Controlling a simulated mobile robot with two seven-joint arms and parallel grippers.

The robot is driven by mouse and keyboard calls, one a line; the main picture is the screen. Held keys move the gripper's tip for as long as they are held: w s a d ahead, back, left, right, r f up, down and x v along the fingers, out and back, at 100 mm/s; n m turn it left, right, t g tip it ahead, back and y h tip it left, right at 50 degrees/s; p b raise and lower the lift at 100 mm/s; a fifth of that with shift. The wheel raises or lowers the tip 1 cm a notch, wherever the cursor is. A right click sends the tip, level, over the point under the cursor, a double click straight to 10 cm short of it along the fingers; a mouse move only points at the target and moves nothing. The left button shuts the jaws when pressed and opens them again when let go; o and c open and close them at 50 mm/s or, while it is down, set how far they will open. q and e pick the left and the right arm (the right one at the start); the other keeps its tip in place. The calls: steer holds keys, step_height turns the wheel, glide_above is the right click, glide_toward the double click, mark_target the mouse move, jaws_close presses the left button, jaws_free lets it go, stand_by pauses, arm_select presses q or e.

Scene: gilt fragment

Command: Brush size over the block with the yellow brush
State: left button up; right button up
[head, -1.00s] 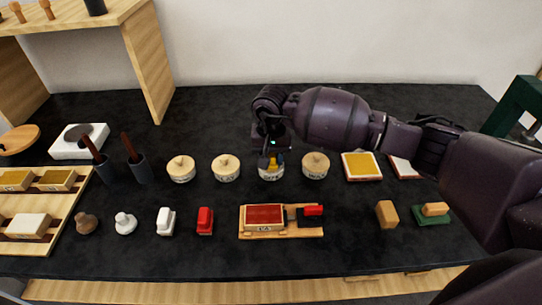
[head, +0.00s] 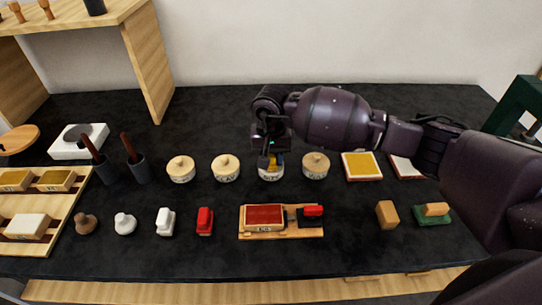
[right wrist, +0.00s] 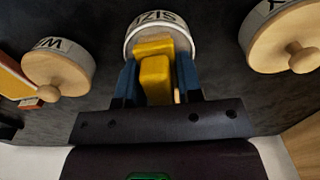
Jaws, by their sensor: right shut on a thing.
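The yellow brush (right wrist: 156,75) is between the blue fingers of my right gripper (right wrist: 158,85), which is shut on it. Only a bit of the brush shows in the head view (head: 279,160). Its far end is over or in a pale round pot (right wrist: 143,22) with a label like "SIZE"; how deep it goes is hidden. The pot shows partly in the head view (head: 271,176), under my right gripper (head: 271,165). The block (head: 264,217), with a red top and wooden sides, lies on a wooden stand nearer the front edge. My left gripper is not in view.
Lidded pots (head: 226,167) stand on both sides of the open pot. A red-handled tool (head: 312,211) sits at the stand's right end. Red (head: 205,220) and white (head: 165,220) brushes stand to the left. Yellow (head: 362,166) and red-edged pads lie to the right.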

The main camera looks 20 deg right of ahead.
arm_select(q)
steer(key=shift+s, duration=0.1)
arm_select(e)
steer(key=shift+s+f, duration=0.1)
steer(key=shift+r+p, duration=0.4)
steer(key=shift+r, duration=0.8)
steer(key=shift+r+p, duration=0.6)
steer(key=shift+r, duration=1.75)
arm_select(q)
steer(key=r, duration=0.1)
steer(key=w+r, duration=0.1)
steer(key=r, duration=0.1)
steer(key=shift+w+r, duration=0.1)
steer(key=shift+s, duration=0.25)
